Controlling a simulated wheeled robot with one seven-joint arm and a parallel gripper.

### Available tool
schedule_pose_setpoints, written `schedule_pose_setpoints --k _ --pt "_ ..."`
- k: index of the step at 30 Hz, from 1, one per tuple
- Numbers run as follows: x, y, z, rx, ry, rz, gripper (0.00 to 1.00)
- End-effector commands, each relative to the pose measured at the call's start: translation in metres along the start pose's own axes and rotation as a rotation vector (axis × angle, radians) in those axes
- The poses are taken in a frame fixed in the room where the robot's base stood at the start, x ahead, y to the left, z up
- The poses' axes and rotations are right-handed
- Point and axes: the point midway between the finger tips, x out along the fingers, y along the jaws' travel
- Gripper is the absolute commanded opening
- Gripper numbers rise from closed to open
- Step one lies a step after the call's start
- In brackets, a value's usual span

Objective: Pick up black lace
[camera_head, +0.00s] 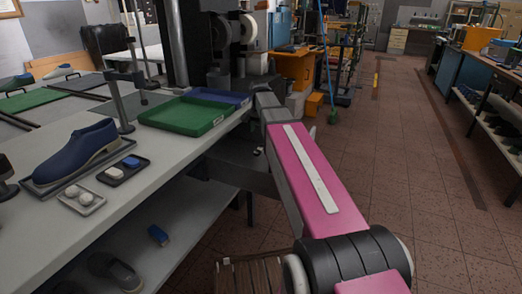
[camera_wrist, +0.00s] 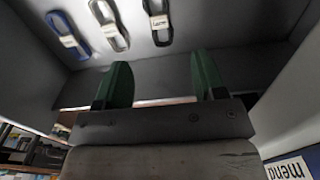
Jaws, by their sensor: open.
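A looped black lace (camera_wrist: 163,38) with a white label band lies at the top of the wrist view, right of centre. My gripper does not clearly show in the head view, and I cannot pick out the black lace there.
In the head view, a workbench at left carries a dark blue shoe (camera_head: 76,152), a green tray (camera_head: 184,114) and small trays. A lower shelf (camera_head: 190,205) holds a blue item and dark shoe shapes. The tiled floor (camera_head: 410,170) at right is clear.

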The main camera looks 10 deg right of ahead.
Motion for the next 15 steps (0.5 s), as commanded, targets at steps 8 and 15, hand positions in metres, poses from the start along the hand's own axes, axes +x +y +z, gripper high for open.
schedule_pose_setpoints --k 8,15 --pt "0.037 0.000 0.000 0.000 -0.001 0.001 0.64" --pt "0.050 0.000 0.000 0.000 0.000 0.000 0.64"
